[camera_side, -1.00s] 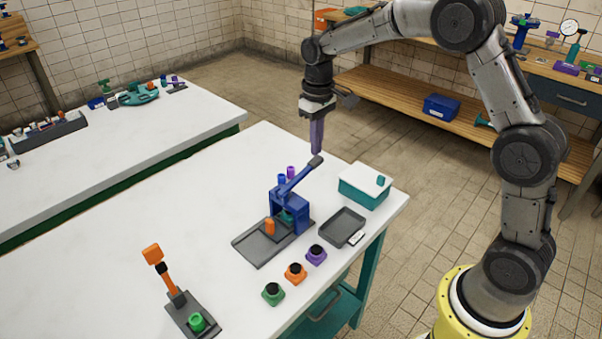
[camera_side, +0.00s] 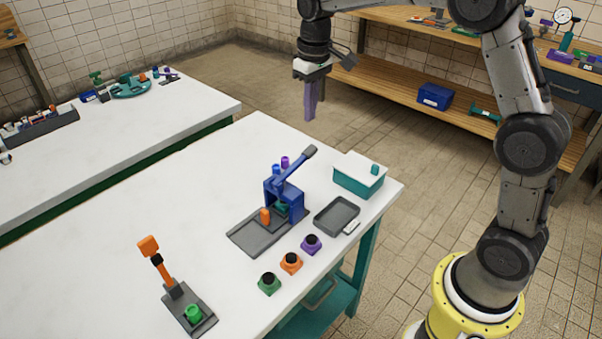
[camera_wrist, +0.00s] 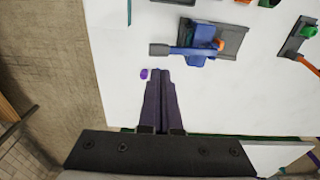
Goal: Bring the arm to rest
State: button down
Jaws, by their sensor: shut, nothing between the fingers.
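My gripper (camera_side: 310,116) hangs straight down from my arm, above and behind the far edge of the white table (camera_side: 130,210). Its long purple-grey fingers are shut with nothing between them and touch nothing. The wrist view shows the fingers (camera_wrist: 162,75) side by side, pointing over the white tabletop. A blue press (camera_side: 287,198) with a raised lever stands on a grey base on the table, below my gripper. A purple piece (camera_wrist: 144,73) shows just left of the fingertips in the wrist view.
A teal box with a white lid (camera_side: 359,175), a dark tray (camera_side: 337,215) and green, orange (camera_side: 291,263) and purple buttons stand along the right edge. An orange-handled lever device (camera_side: 188,306) is at the front. The air around my gripper is clear.

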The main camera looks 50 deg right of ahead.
jog(key=s+a+r+t, duration=0.3)
jog(key=s+r, duration=0.8)
jog(key=s, duration=0.3)
jog(key=s+f+t, duration=0.1)
jog(key=s+f, duration=0.3)
jog(key=s, duration=0.3)
jog(key=s+f+t, duration=0.1)
jog(key=s+f, duration=0.3)
jog(key=s, duration=0.4)
jog(key=shift+s+a+f, duration=0.2)
jog(key=shift+a, duration=0.15)
